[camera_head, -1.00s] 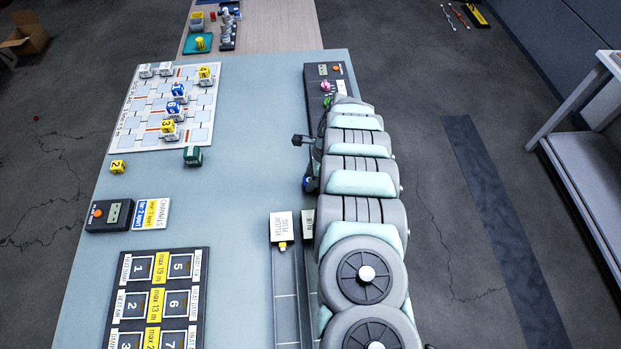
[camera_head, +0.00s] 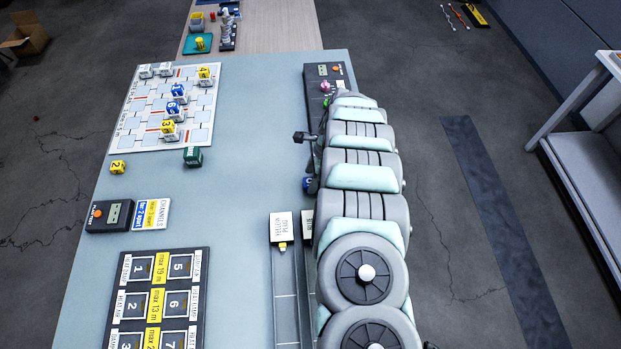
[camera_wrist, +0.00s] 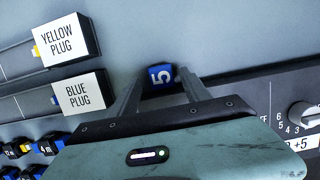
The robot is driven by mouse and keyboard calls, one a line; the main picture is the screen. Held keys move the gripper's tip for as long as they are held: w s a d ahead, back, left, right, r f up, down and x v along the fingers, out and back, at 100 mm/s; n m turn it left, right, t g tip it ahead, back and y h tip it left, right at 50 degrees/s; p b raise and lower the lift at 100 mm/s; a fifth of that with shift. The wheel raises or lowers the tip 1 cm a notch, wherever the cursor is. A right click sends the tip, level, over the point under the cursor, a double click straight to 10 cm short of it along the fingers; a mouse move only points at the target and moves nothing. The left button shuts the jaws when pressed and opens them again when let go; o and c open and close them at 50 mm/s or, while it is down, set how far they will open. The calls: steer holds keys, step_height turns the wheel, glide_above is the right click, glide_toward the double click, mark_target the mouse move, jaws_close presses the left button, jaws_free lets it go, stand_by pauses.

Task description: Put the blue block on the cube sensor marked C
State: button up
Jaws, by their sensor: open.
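A blue block (camera_wrist: 161,78) with a white 5 sits on the grey tabletop in the wrist view. My gripper (camera_wrist: 160,84) is open, with one finger on each side of the block; I cannot tell whether they touch it. The block also shows as a small blue patch (camera_head: 308,184) beside my arm in the head view, where my fingers are mostly hidden. The sensor board (camera_head: 125,130) lies at the upper left. It bears several white cubes, some with blue or yellow numbered blocks on top. The letters on the cubes are too small to read, so I cannot pick out C.
Two rails with plug labels (camera_head: 281,226) stand left of my arm, also in the wrist view (camera_wrist: 80,94). A dark panel with a knob (camera_wrist: 303,114) lies at right there. A green block (camera_head: 193,156) and a yellow block (camera_head: 118,167) stand near the board. The middle tabletop is clear.

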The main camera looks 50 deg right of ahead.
steer(key=v, duration=0.9)
steer(key=shift+r+p, duration=0.25)
steer(key=shift+p, duration=0.05)
steer(key=shift+o, duration=0.6)
steer(key=shift+d+r, duration=0.2)
steer(key=shift+r, duration=0.25)
